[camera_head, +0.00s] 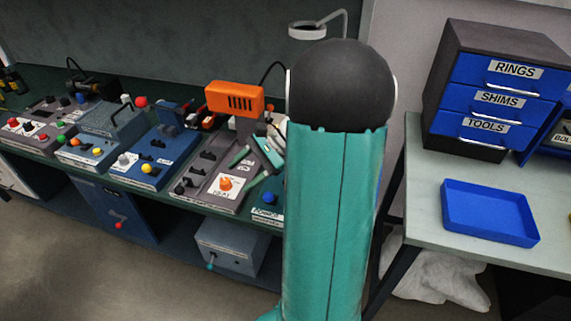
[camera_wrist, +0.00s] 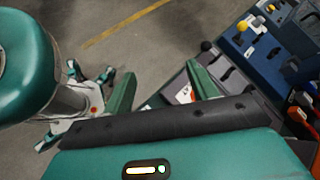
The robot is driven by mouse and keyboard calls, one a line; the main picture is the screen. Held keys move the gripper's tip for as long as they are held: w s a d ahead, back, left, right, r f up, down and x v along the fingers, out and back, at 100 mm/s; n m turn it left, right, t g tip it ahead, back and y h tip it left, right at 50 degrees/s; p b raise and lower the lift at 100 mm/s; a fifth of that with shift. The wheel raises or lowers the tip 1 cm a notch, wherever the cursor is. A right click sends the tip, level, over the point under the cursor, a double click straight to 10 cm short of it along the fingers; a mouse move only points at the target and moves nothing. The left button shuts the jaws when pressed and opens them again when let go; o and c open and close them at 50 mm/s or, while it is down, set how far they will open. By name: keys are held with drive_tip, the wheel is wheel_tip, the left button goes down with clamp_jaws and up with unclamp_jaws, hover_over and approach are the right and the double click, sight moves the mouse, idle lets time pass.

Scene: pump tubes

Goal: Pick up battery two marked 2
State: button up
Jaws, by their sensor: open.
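I cannot make out battery two or any mark 2 in either view. My gripper (camera_head: 241,172) is in the head view, partly hidden behind my teal arm, over the right end of the control bench. In the wrist view my gripper (camera_wrist: 160,70) has its two green fingers wide apart with nothing held between them. Beyond the right finger is a grey control panel (camera_wrist: 178,80) with a white label and a black knob. My arm hides part of the bench in the head view.
The bench carries several control boxes, such as a blue one (camera_head: 150,160), and an orange device (camera_head: 235,97) stands close to my gripper. At right, a pale table (camera_head: 425,190) holds a blue tray (camera_head: 490,212) and a drawer cabinet (camera_head: 495,85). The floor (camera_head: 120,270) in front is open.

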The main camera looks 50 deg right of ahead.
drive_tip(key=s+d+f+m+t, duration=0.2)
drive_tip(key=d+m+t, duration=0.1)
drive_tip(key=d, duration=0.3)
drive_tip(key=s+d+f+m+t, duration=0.2)
drive_tip(key=d+f+m+t, duration=0.1)
drive_tip(key=d, duration=0.3)
drive_tip(key=s+d+f+m+t, duration=0.2)
drive_tip(key=d+f+m+t, duration=0.1)
drive_tip(key=d, duration=0.4)
drive_tip(key=shift+f+m+h, duration=0.15)
drive_tip(key=shift+m+h, duration=0.15)
drive_tip(key=shift+m, duration=0.3)
drive_tip(key=s+d+f+m+t, duration=0.1)
drive_tip(key=s+d+h, duration=0.1)
drive_tip(key=s+d+f+m+t+h, duration=0.1)
drive_tip(key=shift+s+d+f+m+t, duration=0.3)
drive_tip(key=shift+s+d+f, duration=0.05)
drive_tip(key=shift+d, duration=0.05)
drive_tip(key=shift+w+f, duration=0.1)
drive_tip(key=shift+w, duration=0.15)
drive_tip(key=x, duration=0.6)
drive_tip(key=shift+w+a, duration=0.25)
drive_tip(key=shift+a, duration=0.15)
clamp_jaws()
